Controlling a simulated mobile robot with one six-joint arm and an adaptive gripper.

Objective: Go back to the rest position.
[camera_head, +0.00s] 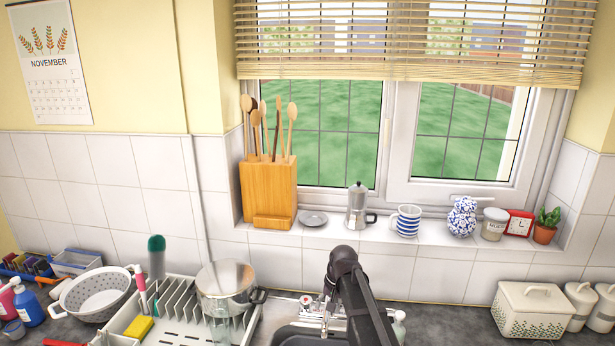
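My dark arm (352,290) rises from the bottom edge, a little right of centre, in front of the sink. Only part of the arm shows, and no fingers can be made out, so my gripper is not in view. The sink (285,333) is at the bottom centre, partly hidden by the arm and cut off by the picture's edge. The inside of the sink is mostly out of sight.
A dish rack (178,330) with a steel pot (228,288) and a yellow sponge (138,327) stands left of the sink. A white colander (95,293) is farther left. A bread bin (532,311) stands right. The windowsill holds a moka pot (357,205) and mug (407,221).

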